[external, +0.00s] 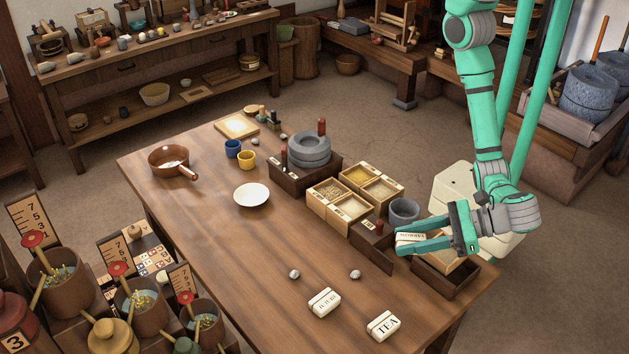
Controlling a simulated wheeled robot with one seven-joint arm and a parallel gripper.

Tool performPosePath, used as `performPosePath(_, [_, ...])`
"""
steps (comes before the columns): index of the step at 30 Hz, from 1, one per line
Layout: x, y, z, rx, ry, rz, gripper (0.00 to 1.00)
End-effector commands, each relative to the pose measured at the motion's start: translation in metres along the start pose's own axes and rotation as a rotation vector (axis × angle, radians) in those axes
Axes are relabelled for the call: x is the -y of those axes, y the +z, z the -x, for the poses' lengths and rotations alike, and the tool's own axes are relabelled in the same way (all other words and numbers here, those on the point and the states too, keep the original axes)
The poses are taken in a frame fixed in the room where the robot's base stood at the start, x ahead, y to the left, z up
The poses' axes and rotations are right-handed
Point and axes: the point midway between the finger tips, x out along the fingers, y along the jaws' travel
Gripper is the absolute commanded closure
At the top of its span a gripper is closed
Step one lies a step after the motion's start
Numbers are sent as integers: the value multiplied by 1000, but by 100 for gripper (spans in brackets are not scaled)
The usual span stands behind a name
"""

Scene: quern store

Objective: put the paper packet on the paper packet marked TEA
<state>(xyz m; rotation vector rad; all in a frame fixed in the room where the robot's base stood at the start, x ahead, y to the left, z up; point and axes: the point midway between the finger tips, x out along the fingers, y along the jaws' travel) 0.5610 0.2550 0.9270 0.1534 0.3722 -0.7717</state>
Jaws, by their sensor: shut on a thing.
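My gripper (414,236) is at the right end of the table, shut on a pale paper packet (408,239) with dark lettering that I cannot read surely. The fingers lie along both sides of this packet and hide part of it. It is held by the open wooden boxes, apparently above the table. The paper packet marked TEA (383,326) lies flat near the table's front right edge, with its top bare. Another pale packet (324,301) with small unclear lettering lies to its left, apart from it.
Wooden boxes (433,283), a grey stone bowl (403,211) and a tray of grain compartments (345,212) stand around my gripper. A white plate (252,196) is farther left.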

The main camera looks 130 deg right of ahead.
Motion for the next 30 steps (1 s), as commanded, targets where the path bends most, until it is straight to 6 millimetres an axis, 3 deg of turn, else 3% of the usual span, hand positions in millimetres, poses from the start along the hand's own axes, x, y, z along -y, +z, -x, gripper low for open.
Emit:
performPosePath(11, [-71, -20, -40, -3, -4, 1, 85])
performPosePath(15, [-90, -39, -56, -2, -4, 3, 85])
performPosePath(21, [-110, -59, -71, -1, -3, 0, 85])
performPosePath(30, [-120, -70, -80, -1, -3, 1, 85])
